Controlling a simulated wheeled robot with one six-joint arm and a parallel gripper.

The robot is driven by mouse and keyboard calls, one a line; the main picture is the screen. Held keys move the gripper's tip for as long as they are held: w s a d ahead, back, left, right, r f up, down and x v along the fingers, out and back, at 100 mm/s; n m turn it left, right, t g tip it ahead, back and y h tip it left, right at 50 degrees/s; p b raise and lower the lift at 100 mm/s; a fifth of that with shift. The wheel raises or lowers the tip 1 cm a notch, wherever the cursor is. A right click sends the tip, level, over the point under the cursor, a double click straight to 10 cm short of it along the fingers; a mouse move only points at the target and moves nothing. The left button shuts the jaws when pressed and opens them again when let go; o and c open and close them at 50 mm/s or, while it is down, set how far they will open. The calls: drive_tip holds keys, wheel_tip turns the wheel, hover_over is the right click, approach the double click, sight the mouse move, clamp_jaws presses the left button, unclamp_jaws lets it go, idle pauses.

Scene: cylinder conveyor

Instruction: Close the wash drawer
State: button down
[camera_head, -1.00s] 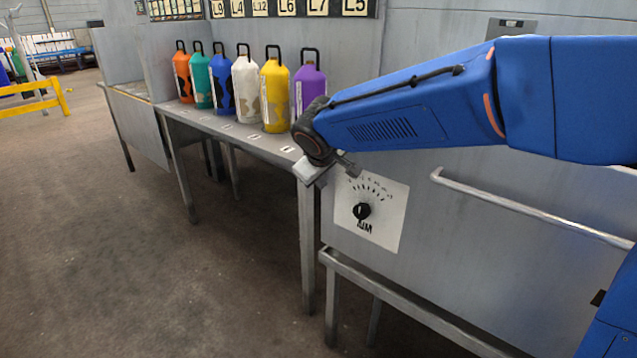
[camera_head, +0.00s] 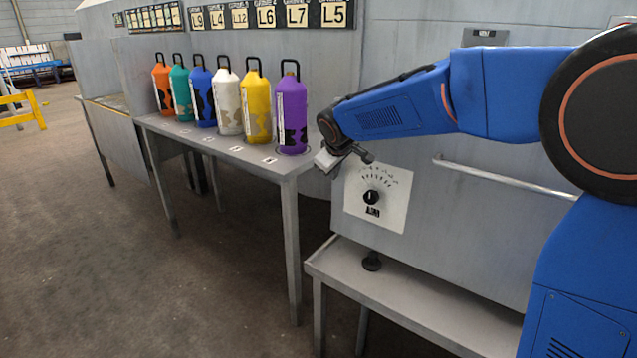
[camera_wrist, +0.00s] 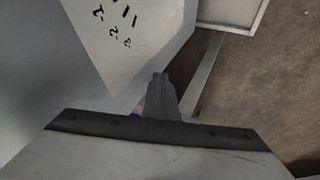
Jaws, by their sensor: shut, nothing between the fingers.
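A grey box-like unit has a flat front panel (camera_head: 455,225) with a long horizontal bar handle (camera_head: 500,177). A white dial plate (camera_head: 393,190) with a black knob (camera_head: 371,197) is at the panel's left end. I cannot tell for sure which part is the wash drawer or how far it stands open. My gripper (camera_head: 367,156) is just above the dial plate's upper left edge, left of the bar handle, and apart from that handle. In the wrist view, the fingers (camera_wrist: 161,92) are together and empty, with part of the dial plate (camera_wrist: 130,35) at upper left.
A row of coloured bottles, including a purple bottle (camera_head: 291,118) and a yellow bottle (camera_head: 257,108), stands on a grey table (camera_head: 228,150) at left. A low grey stand (camera_head: 400,300) is under the unit. The floor (camera_head: 130,270) at front left is clear.

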drive_tip(key=w+d, duration=0.9)
drive_tip(key=w, duration=0.4)
drive_tip(key=w+d, duration=1)
drive_tip(key=w, duration=0.4)
drive_tip(key=shift+d, duration=0.3)
drive_tip(key=shift+r, duration=0.15)
